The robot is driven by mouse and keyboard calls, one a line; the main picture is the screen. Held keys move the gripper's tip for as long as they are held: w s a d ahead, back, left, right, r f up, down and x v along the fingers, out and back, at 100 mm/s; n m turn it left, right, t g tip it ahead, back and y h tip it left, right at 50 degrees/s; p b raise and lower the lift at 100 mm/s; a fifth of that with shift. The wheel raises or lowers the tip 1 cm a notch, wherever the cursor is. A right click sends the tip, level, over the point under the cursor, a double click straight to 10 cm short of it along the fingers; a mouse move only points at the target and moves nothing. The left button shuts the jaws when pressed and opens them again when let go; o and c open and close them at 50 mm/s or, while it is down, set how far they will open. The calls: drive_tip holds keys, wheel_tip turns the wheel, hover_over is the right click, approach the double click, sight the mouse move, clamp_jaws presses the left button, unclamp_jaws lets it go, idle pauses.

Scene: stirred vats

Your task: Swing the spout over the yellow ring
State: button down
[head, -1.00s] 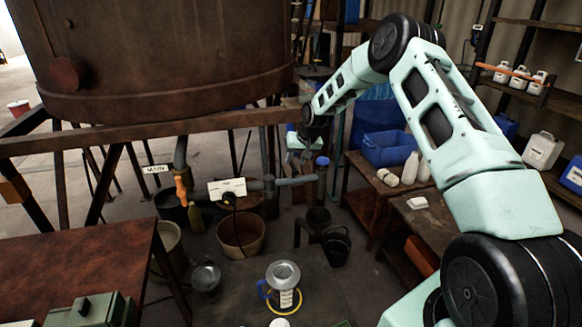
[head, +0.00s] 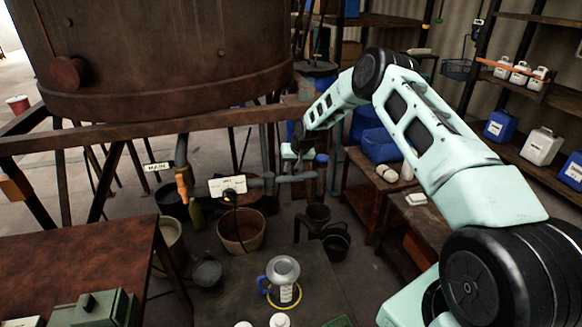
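The grey spout pipe (head: 296,178) runs to the right from the valve by the white label, below the big vat. Its outer end has an upright piece with a blue top (head: 321,159). The yellow ring (head: 298,303) lies on a low dark table at the bottom middle. A clear jug with a blue handle and a grey funnel-like top (head: 283,268) stands on the ring and hides part of it. The spout's end is behind the ring, not over it. My gripper (head: 298,160) is just above the spout pipe, left of the blue top. Its fingers are too small to read; contact is unclear.
The large brown vat (head: 160,45) and its beam (head: 90,138) fill the upper left. Buckets (head: 241,230) stand on the floor below the spout. A rusty table (head: 80,255) is at left. White bottle tops (head: 280,320) are near the jug.

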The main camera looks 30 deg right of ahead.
sight(293, 174)
drive_tip(key=shift+s, duration=0.1)
drive_tip(key=shift+s+a+f+m+h+b, duration=0.15)
drive_tip(key=shift+s+m+h+b, duration=0.15)
drive_tip(key=shift+s+m+b, duration=0.3)
drive_tip(key=shift+s+a+r+m+h+b, duration=0.15)
drive_tip(key=shift+s+m+h+b, duration=0.2)
drive_tip(key=shift+m, duration=0.35)
drive_tip(key=s+m, duration=0.1)
drive_tip(key=s+a+m+h+b, duration=0.1)
drive_tip(key=shift+f+m, duration=0.15)
drive_tip(key=shift+m, duration=0.25)
drive_tip(key=s+a+m+b, duration=0.1)
drive_tip(key=s+m+g+h, duration=0.1)
drive_tip(key=m, duration=0.1)
drive_tip(key=shift+a+m+h+b, duration=0.25)
drive_tip(key=shift+a+m+b, duration=0.05)
drive_tip(key=shift+a+b, duration=0.1)
drive_tip(key=s+a+m+g+h+b, duration=0.1)
drive_tip(key=s+a+m+g+h, duration=0.1)
drive_tip(key=a+m, duration=0.4)
drive_tip(key=shift+a+m+g, duration=0.15)
drive_tip(key=shift+m+g, duration=0.45)
drive_tip(key=shift+m, duration=0.9)
drive_tip(key=c, duration=1.4)
unclamp_jaws()
drive_tip(key=shift+a, duration=0.1)
drive_tip(key=shift+o, duration=0.2)
